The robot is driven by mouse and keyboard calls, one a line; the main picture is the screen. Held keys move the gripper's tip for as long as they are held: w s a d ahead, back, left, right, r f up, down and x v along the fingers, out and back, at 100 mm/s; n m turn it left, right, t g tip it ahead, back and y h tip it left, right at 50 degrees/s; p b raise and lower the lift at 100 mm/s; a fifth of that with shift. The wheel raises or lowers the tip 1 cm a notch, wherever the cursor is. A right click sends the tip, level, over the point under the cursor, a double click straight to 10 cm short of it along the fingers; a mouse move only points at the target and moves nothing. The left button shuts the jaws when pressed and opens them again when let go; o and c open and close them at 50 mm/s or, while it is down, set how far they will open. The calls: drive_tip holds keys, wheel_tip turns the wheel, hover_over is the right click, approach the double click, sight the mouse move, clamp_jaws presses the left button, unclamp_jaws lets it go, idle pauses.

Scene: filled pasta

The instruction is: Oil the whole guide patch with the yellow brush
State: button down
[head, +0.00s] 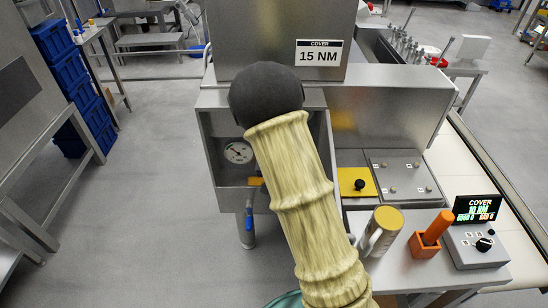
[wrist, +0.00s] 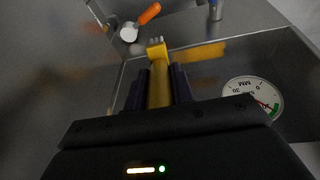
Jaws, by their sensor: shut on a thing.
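In the wrist view, my gripper (wrist: 159,76) is shut on the yellow brush (wrist: 159,88). The brush points away from me, with pale short tips at its far end, in front of a grey metal surface. A blurred yellow streak (wrist: 208,52) shows on the metal to its right; I cannot tell whether it is the guide patch, oil or a reflection. I cannot tell whether the brush touches the metal. In the head view, my sleeved arm reaches to the machine's open recess, and the gripper and brush are hidden there.
A dial gauge (head: 238,152) is inside the recess, also in the wrist view (wrist: 252,97) right of the gripper. An orange-handled valve (wrist: 148,14) is ahead.

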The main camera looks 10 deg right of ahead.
drive_tip(key=w+r+n+y, duration=0.1)
drive_tip(key=w+n, duration=0.3)
drive_tip(key=w, duration=0.3)
drive_tip(key=shift+r+n+t, duration=0.3)
drive_tip(key=shift+r+t, duration=0.1)
drive_tip(key=shift+s, duration=0.1)
